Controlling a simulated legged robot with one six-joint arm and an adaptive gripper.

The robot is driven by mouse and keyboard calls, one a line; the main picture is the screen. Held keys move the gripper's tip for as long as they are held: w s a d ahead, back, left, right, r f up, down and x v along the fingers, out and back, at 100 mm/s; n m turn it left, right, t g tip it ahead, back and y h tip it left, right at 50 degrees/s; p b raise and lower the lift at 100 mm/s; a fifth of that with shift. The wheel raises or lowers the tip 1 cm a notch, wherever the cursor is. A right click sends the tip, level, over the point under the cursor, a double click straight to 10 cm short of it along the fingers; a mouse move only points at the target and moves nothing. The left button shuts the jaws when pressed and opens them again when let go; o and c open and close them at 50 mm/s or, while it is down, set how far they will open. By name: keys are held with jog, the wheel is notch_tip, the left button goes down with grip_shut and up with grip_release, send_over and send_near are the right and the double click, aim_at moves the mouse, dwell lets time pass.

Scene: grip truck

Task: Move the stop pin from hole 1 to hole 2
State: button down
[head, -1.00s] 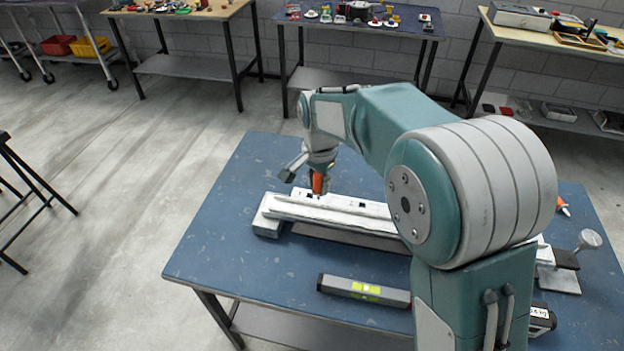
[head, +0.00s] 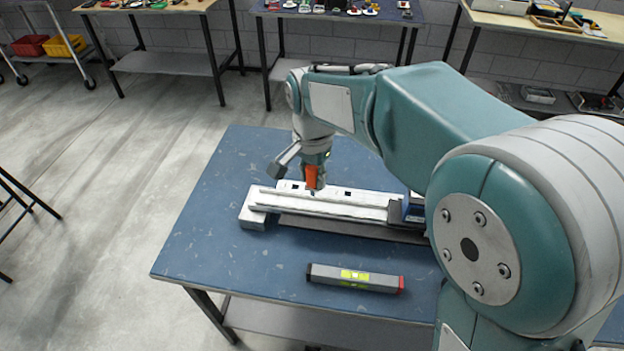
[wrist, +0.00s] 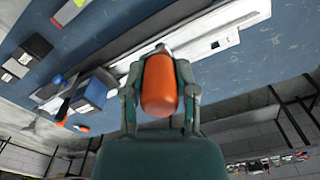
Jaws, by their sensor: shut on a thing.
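My gripper (head: 313,163) is shut on the stop pin (head: 311,177) by its orange handle. The wrist view also shows the pin (wrist: 160,88) between both fingers, with its metal tip pointing toward the pale rail (wrist: 200,42). In the head view the pin stands upright over the rail (head: 350,210), between a dark square opening (head: 347,193) on its right and another dark mark (head: 293,188) on its left. I cannot tell which is hole 1 or hole 2, or whether the tip touches the rail.
A blue block (head: 413,208) sits at the rail's right part. A spirit level (head: 355,278) lies in front of the rail on the blue table (head: 210,215). The table's left side is clear. Other benches stand behind. My arm hides the table's right side.

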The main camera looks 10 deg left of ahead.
jog(key=shift+r, duration=2.35)
